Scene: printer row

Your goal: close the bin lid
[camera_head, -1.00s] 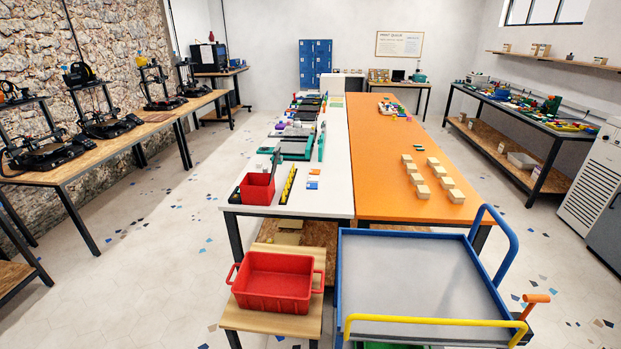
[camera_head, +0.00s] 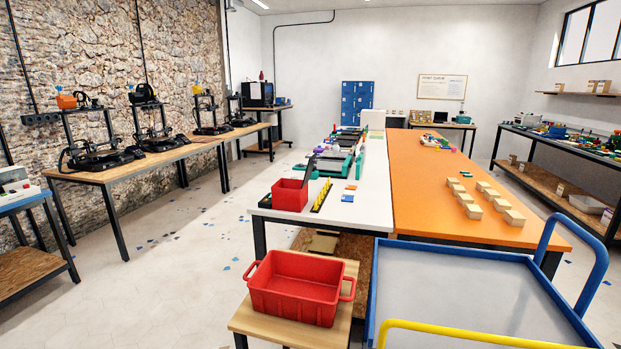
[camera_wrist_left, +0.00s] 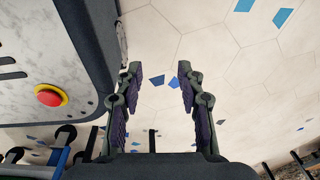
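A red open-topped bin (camera_head: 289,195) stands at the near left corner of the white table (camera_head: 372,214). A dark upright panel (camera_head: 308,171) rises at its back right edge; it looks like a raised lid, but I cannot tell whether it is hinged to the bin. A larger red tub (camera_head: 297,288) with side handles sits open and empty on a wooden stool, with no lid visible on it. My left gripper (camera_wrist_left: 157,72) shows in the left wrist view, open and empty above the tiled floor, away from both. My right gripper is in no view.
A blue-framed cart (camera_head: 470,290) with a yellow handle stands close at the right front. Printers line the wooden bench (camera_head: 150,160) on the left. The tiled floor (camera_head: 170,260) between bench and tables is clear.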

